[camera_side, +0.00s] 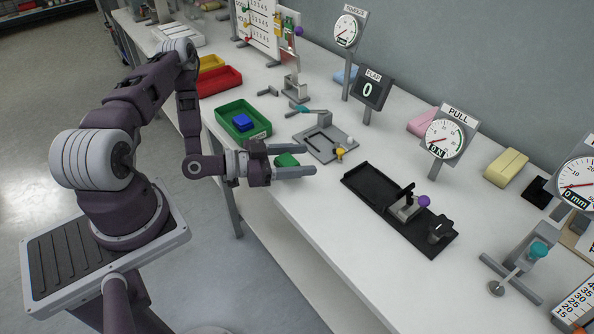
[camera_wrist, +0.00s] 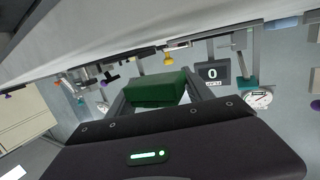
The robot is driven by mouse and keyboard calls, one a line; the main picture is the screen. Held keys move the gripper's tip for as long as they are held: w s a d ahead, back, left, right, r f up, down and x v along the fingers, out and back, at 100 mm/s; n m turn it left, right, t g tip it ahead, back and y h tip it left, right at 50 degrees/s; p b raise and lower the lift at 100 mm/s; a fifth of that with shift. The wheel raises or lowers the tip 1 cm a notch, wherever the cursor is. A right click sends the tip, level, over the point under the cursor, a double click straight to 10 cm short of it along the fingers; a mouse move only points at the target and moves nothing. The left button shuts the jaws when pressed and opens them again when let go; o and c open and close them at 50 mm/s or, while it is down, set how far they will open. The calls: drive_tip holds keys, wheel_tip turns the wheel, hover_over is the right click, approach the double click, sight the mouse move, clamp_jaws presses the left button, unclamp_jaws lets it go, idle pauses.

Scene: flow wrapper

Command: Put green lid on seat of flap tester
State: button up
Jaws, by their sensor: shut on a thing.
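My gripper (camera_side: 312,160) is shut on the green lid (camera_side: 287,160) and holds it in the air by the front edge of the bench. The lid also shows between the fingers in the wrist view (camera_wrist: 156,90), as a dark green block. A grey fixture (camera_side: 324,143) with a teal handle, a yellow knob and a white knob lies on the bench beyond the gripper. It stands before the "FLAP" display (camera_side: 371,90) reading 0 and appears to be the flap tester. I cannot make out its seat clearly. The display also shows in the wrist view (camera_wrist: 212,73).
A green tray (camera_side: 222,111) holding a blue block (camera_side: 242,122) is left of the gripper. Red (camera_side: 218,82) and yellow (camera_side: 210,62) trays are behind it. A black fixture (camera_side: 375,191) with a purple knob is to the right. The PULL gauge (camera_side: 444,139) stands behind that.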

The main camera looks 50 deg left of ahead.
drive_tip(key=shift+f, duration=1.7)
drive_tip(key=shift+f, duration=0.2)
drive_tip(key=o, duration=1.3)
drive_tip(key=v, duration=0.6)
drive_tip(key=shift+s+a+r, duration=0.15)
drive_tip(key=shift+s+a, duration=0.05)
drive_tip(key=shift+s, duration=0.1)
drive_tip(key=shift+c, duration=1)
drive_tip(key=shift+s, duration=0.2)
drive_tip(key=shift+c, duration=0.7)
